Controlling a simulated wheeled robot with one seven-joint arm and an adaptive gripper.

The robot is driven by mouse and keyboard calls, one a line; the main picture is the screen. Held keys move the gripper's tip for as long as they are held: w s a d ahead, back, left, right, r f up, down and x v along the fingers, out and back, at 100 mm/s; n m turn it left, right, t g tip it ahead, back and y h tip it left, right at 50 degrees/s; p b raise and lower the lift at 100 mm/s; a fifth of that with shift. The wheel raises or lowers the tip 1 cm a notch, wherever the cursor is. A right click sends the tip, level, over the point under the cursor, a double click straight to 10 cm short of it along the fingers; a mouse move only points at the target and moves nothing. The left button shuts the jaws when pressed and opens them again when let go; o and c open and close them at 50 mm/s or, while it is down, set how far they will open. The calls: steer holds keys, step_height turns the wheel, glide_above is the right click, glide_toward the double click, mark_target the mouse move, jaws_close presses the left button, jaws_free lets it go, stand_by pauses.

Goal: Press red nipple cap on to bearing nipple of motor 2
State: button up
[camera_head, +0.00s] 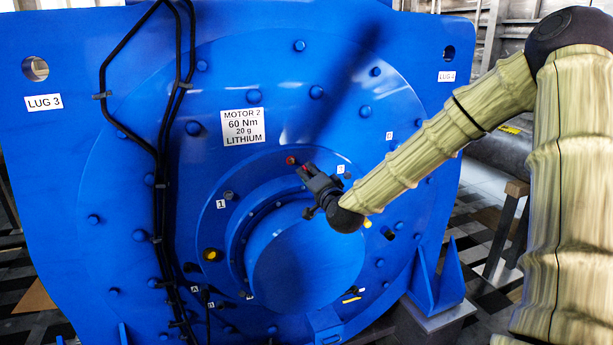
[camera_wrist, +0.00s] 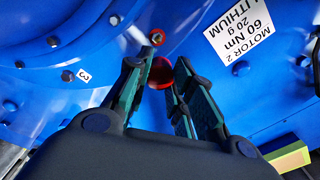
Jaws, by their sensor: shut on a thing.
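Motor 2 (camera_head: 185,90) is a large blue round-faced housing with a white label (camera_head: 242,126) reading "MOTOR 2 60 Nm 20 g LITHIUM". My gripper (camera_head: 304,171) is at the motor face, above and right of the protruding hub. In the wrist view its fingers are shut on the red cap (camera_wrist: 161,73), which sits between the fingertips. A small red-rimmed fitting (camera_wrist: 157,37) on the motor face lies just beyond the cap. It shows as a red spot (camera_head: 291,160) up and left of the fingertips in the head view. The cap appears apart from it.
The hub (camera_head: 305,262) bulges out below my gripper. Numbered fittings sit around it, including label 1 (camera_head: 221,204), label 3 (camera_wrist: 84,75) and a yellow-capped fitting (camera_head: 212,254). Black cables (camera_head: 163,170) run down the left of the face. Several bolts stud the face.

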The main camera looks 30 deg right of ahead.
steer(key=w+f, duration=0.1)
steer(key=w, duration=0.2)
steer(key=shift+w+f+b, duration=0.15)
steer(key=shift+f+b, duration=0.15)
steer(key=shift+f, duration=0.1)
steer(key=shift+w, duration=0.4)
steer(key=shift+s+d+r, duration=0.1)
steer(key=shift+d+r, duration=0.2)
steer(key=shift+r, duration=0.05)
steer(key=x, duration=0.1)
steer(key=b+x, duration=0.1)
steer(key=x, duration=0.1)
steer(key=shift+a+f, duration=0.15)
steer(key=shift+f, duration=0.05)
steer(key=shift+r, duration=0.2)
steer(key=shift+w, duration=0.4)
steer(key=shift+b, duration=0.75)
